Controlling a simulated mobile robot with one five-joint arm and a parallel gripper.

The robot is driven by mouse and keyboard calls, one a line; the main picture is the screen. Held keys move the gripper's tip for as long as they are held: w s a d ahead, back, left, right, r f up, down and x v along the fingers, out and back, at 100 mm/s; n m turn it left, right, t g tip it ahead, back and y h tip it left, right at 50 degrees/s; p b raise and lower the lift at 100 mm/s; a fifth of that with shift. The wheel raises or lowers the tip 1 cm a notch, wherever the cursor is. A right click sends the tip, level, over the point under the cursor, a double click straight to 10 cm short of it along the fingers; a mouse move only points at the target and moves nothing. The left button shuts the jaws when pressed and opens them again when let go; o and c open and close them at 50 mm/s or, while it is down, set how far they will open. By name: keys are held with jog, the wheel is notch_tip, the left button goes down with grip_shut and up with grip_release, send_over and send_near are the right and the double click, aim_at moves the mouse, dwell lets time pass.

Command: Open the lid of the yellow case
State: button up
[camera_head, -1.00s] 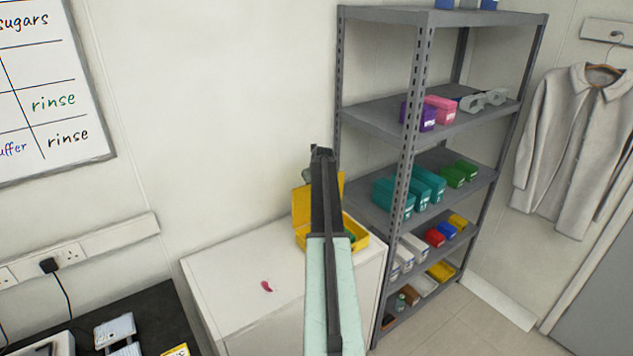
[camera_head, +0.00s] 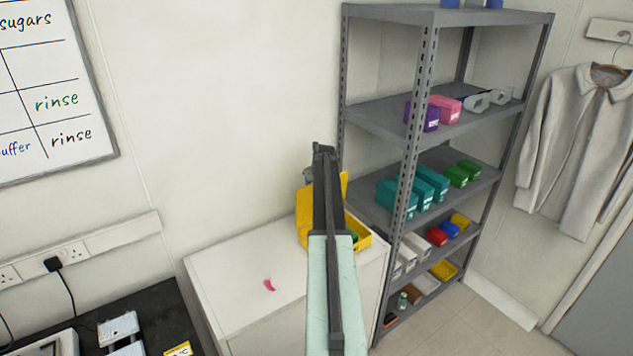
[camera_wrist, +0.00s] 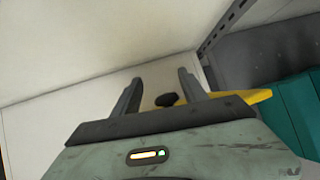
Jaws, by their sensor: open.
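The yellow case (camera_head: 304,217) sits on the white cabinet top, partly hidden behind my arm. Its lid stands raised at the back, and the open tray shows to the right of my arm with something green inside. My gripper (camera_head: 322,150) is above and in front of the case in the head view. In the wrist view my gripper (camera_wrist: 158,84) has its two fingers spread apart with nothing held between them. A yellow edge of the case (camera_wrist: 250,96) shows beside the right finger. A small dark object (camera_wrist: 166,100) shows between the fingers, beyond them.
A pink curved item (camera_head: 269,285) lies on the white cabinet (camera_head: 225,270), whose left part is otherwise clear. A grey metal shelf (camera_head: 375,118) with coloured boxes stands close on the right. The wall is behind. A black bench (camera_head: 150,305) is at lower left.

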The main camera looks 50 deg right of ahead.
notch_tip(320, 180, up, 8)
jog(key=a+p, duration=0.1)
jog(key=p, duration=0.6)
jog(key=shift+a, duration=0.35)
jog(key=shift+s+f, duration=0.1)
jog(key=shift+f, duration=0.05)
jog(key=p+v, duration=0.6)
jog(key=v, duration=0.1)
jog(key=shift+a+r, duration=0.2)
jog(key=shift+r, duration=0.1)
